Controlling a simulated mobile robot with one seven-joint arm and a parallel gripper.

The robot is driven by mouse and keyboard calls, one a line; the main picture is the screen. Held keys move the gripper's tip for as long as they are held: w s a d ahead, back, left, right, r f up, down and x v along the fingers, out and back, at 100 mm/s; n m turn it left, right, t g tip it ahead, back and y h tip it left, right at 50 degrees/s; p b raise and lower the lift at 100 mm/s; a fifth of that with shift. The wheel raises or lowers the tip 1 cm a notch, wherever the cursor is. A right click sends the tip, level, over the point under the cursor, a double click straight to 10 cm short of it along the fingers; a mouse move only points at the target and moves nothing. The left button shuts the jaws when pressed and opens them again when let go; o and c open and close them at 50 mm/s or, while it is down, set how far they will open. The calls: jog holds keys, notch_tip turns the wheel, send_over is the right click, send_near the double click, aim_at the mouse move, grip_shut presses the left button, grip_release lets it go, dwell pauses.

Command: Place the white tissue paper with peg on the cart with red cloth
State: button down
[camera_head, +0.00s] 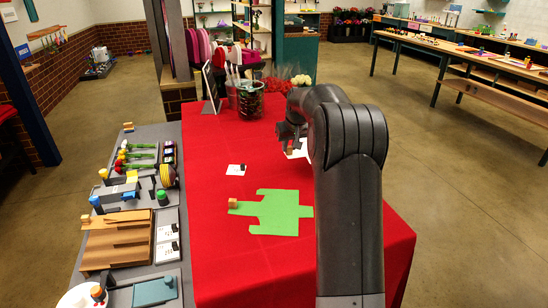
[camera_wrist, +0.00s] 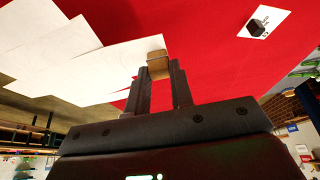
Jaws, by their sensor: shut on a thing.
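The white tissue paper (camera_wrist: 75,55) shows in the wrist view as several overlapping white sheets, with a small brown wooden peg (camera_wrist: 157,66) at its edge. My gripper (camera_wrist: 159,80) is shut on this peg. In the head view my gripper (camera_head: 289,137) is over the far right part of the cart with the red cloth (camera_head: 215,265). A bit of the white tissue paper (camera_head: 299,150) shows beside it; my arm hides the rest. The red cloth (camera_wrist: 205,65) lies behind the paper in the wrist view. I cannot tell whether the paper touches it.
A green sheet (camera_head: 280,212) with a wooden peg lies on the cloth, with a white card (camera_head: 236,170) behind it. A dark container (camera_head: 250,102), flowers and a tablet (camera_head: 211,88) stand at the back. A grey table (camera_head: 150,134) with many small items adjoins the left side.

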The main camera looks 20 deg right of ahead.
jog(key=w+a+f, duration=0.1)
jog(key=a, duration=0.1)
jog(key=w+a+f, duration=0.1)
jog(key=w, duration=0.1)
jog(key=shift+w+a+f, duration=0.1)
jog(key=shift+a+f, duration=0.25)
jog(key=shift+f, duration=2.15)
jog(key=c, duration=1.3)
grip_release()
jog(key=shift+o, duration=0.2)
